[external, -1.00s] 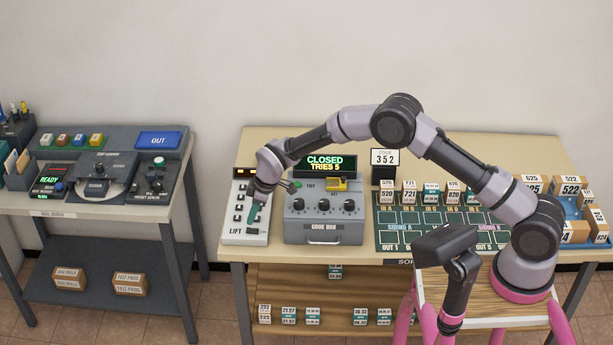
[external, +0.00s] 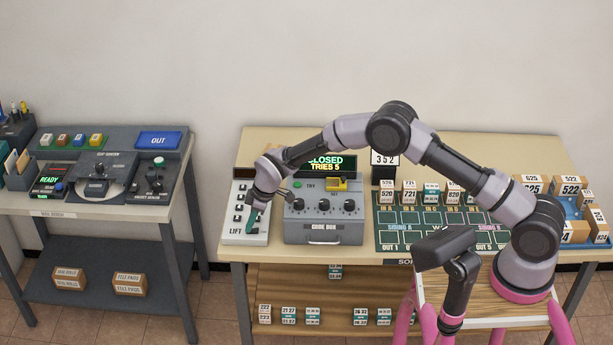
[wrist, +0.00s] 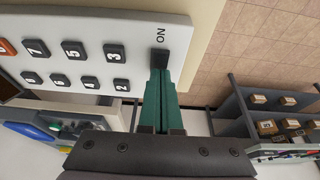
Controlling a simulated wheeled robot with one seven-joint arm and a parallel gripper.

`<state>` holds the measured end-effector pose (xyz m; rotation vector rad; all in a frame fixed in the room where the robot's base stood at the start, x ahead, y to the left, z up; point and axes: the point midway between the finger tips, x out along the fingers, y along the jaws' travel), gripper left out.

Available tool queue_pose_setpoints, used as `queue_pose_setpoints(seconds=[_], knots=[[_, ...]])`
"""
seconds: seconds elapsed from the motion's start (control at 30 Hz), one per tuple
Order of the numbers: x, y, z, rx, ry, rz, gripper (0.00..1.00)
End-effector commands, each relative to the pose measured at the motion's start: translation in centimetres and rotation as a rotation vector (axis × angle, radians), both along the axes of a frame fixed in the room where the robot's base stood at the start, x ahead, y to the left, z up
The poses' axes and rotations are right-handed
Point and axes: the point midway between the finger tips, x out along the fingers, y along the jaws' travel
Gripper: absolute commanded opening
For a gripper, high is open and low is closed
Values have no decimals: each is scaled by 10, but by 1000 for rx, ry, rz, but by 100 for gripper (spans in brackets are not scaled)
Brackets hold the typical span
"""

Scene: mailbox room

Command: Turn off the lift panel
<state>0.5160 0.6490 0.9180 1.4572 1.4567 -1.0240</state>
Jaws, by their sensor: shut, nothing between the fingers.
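The lift panel (external: 237,218) is a pale box at the left end of the main table, marked LIFT near its front. In the wrist view the panel (wrist: 100,22) shows black numbered buttons and a black switch (wrist: 160,60) with the word ON beside it. My gripper (external: 251,223) is low over the front right part of the panel. In the wrist view its green fingers (wrist: 160,74) are together and empty, with their tips at the switch. They seem to touch it, and they hide part of it. My wrist partly covers the panel's display.
The grey code box (external: 323,228), reading CLOSED and TRIES 5, stands close to the right of the panel. A numbered sorting board (external: 440,240) with blocks lies farther right. A darker side table (external: 100,208) with devices stands left, across a gap.

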Motion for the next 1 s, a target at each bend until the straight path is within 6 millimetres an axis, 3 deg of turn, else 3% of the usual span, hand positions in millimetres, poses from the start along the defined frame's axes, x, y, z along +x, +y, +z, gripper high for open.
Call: queue_pose_setpoints(seconds=[0.37,0.73,0.87,1.0], knots=[[0,-19,-5,-12,4,-4,0],[0,-20,-4,-12,4,-3,0],[1,-21,10,-8,3,-2,0],[0,-22,40,-3,2,-2,0]])
